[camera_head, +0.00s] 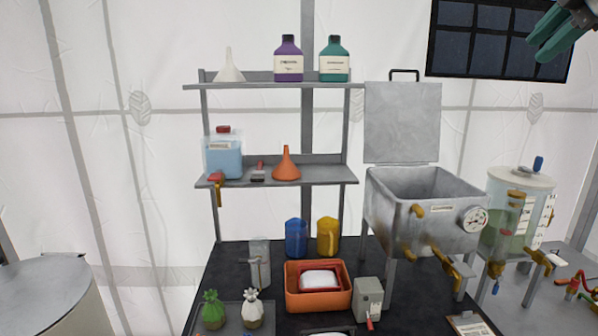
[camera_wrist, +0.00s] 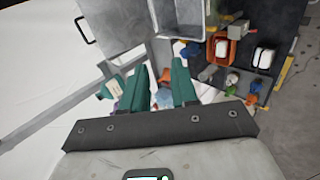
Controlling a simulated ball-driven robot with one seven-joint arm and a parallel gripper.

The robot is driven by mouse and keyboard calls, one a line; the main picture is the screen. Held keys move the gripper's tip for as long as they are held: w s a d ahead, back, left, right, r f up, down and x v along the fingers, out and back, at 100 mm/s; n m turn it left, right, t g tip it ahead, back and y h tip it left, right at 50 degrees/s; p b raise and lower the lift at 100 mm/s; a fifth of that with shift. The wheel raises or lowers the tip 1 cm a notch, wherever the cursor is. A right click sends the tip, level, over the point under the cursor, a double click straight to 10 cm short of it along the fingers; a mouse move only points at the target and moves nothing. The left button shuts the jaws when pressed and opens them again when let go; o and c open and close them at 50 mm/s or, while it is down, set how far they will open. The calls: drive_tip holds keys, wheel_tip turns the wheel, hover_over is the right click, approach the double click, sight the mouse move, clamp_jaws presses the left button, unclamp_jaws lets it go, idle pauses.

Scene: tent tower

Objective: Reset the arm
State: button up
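My gripper (camera_head: 548,38) is at the top right of the head view, raised in front of the dark window panel and cut off by the picture edge. Its teal fingers also show in the wrist view (camera_wrist: 160,75), standing apart with a gap between them. I see nothing held between them. In the wrist view the shelf, metal tank and table show beyond the fingers, tilted.
An open metal tank (camera_head: 425,205) with raised lid (camera_head: 402,122) stands right of a shelf (camera_head: 255,86) holding bottles and funnels. A dark table (camera_head: 235,285) carries an orange bin (camera_head: 290,295) and jugs. A clear tank (camera_head: 520,205) stands at right.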

drive_tip(key=a+f+m+g+y, duration=0.1)
drive_tip(key=a+f+m, duration=0.15)
drive_tip(key=f, duration=1.05)
drive_tip(key=w+a+f+m+g, duration=0.1)
drive_tip(key=a+f+m, duration=0.15)
drive_tip(key=f, duration=1.15)
drive_tip(key=a+f+m+g+y, duration=0.15)
drive_tip(key=a+f, duration=0.25)
drive_tip(key=f, duration=0.9)
drive_tip(key=s+a+f+m+g+h+b, duration=0.1)
drive_tip(key=s+a+f+m, duration=0.3)
drive_tip(key=s+f, duration=0.9)
drive_tip(key=s+a+f+m+g+b, duration=0.1)
drive_tip(key=s+a+f+m+g, duration=0.2)
drive_tip(key=s+f, duration=1)
drive_tip(key=s+f+m+h, duration=0.1)
drive_tip(key=s+f, duration=0.3)
drive_tip(key=s, duration=0.5)
drive_tip(key=s+d+f+m+g+h, duration=0.1)
drive_tip(key=s+f+m, duration=0.3)
drive_tip(key=s, duration=0.5)
drive_tip(key=shift+f, duration=0.4)
